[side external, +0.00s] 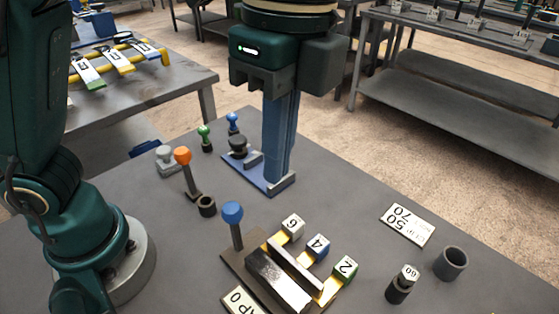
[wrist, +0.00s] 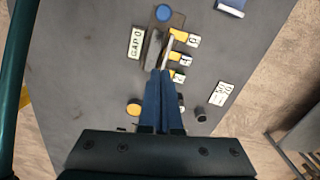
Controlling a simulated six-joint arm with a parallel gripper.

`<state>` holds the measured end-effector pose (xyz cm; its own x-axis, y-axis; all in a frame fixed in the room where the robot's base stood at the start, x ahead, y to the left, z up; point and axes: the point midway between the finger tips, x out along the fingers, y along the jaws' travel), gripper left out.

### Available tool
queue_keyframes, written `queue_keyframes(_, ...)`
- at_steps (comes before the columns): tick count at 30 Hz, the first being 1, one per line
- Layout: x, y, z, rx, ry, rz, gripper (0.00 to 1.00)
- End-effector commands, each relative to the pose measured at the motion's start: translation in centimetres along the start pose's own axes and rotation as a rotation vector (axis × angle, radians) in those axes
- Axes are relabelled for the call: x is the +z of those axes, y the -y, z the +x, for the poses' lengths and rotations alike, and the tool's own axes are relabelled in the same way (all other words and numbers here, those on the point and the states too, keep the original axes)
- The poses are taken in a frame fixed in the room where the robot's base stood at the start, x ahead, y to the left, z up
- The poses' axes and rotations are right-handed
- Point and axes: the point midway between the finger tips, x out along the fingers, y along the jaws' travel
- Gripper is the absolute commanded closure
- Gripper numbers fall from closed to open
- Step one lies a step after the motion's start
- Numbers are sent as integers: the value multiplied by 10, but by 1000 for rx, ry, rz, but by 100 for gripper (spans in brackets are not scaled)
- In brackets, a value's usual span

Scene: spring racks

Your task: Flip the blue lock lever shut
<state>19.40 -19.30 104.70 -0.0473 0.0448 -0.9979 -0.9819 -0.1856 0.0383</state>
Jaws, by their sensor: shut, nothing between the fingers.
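The blue lock lever (side external: 232,213) has a round blue knob on a dark stem. It stands nearly upright at the far left corner of the brown-based spring rack (side external: 228,262). In the wrist view the blue knob (wrist: 162,12) shows at the top edge, beyond my fingertips. My gripper (side external: 280,184) points down with its long blue fingers together and nothing between them. It appears behind and to the right of the lever in the side view, apart from it. In the wrist view the closed fingertips (wrist: 160,73) overlap the rack; their height above the table is unclear.
Numbered blocks 6 (side external: 293,226), 4 (side external: 318,246) and 2 (side external: 343,268) line the rack's right side. An orange-knobbed lever (side external: 183,156) stands behind left. A dark cup (side external: 451,263) and a 60-marked cylinder (side external: 402,285) stand right. A blue plate (side external: 242,175) lies by my gripper.

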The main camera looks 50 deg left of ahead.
Motion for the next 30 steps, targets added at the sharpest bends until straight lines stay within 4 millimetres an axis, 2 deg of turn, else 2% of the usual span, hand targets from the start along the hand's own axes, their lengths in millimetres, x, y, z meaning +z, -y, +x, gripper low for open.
queue_keyframes(8, 0, 0, 3, 0, 0, -2, 100)
queue_keyframes(14, 1, 0, 20, 2, 2, -2, 100)
queue_keyframes(23, 1, 0, 60, 3, 4, -3, 100)
queue_keyframes(30, 1, 0, 101, 4, 4, -3, 100)
